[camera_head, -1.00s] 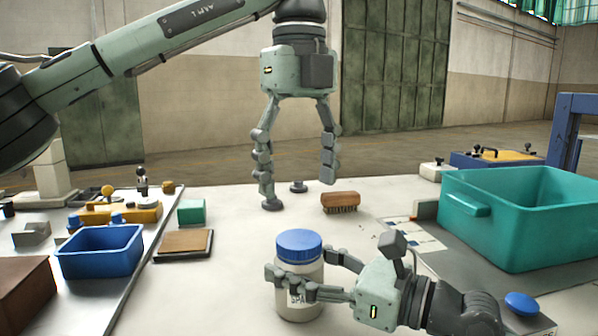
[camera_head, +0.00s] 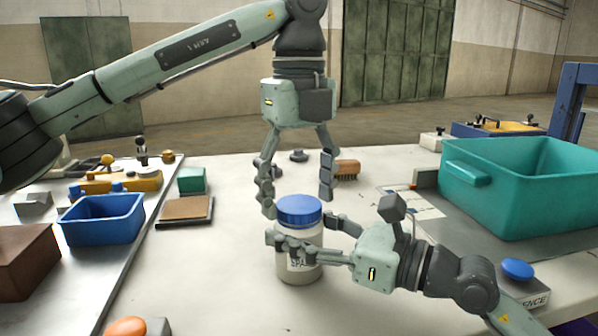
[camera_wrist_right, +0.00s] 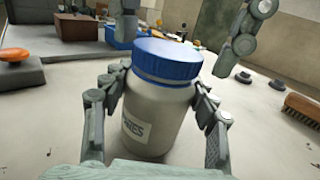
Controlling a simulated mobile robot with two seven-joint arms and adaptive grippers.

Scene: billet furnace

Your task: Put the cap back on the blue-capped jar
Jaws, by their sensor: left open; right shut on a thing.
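The jar (camera_head: 303,262) is a pale jar with a label, standing upright on the table. Its blue cap (camera_head: 299,208) sits on top of it; from these views I cannot tell whether it is screwed down. My right gripper (camera_head: 303,245) is shut around the jar's body from the right. The right wrist view shows the jar (camera_wrist_right: 152,115) between both fingers, with the cap (camera_wrist_right: 167,60) above them. My left gripper (camera_head: 298,203) points down, open, its fingers above and behind the cap, one on each side. I see no contact with the cap.
A brush (camera_head: 347,170) lies behind the jar. A teal bin (camera_head: 510,205) stands at right, a blue bin (camera_head: 100,232) at left. A brown-topped pad (camera_head: 185,210) lies left of the jar. An orange button (camera_head: 128,327) is at the near left. Table around the jar is mostly clear.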

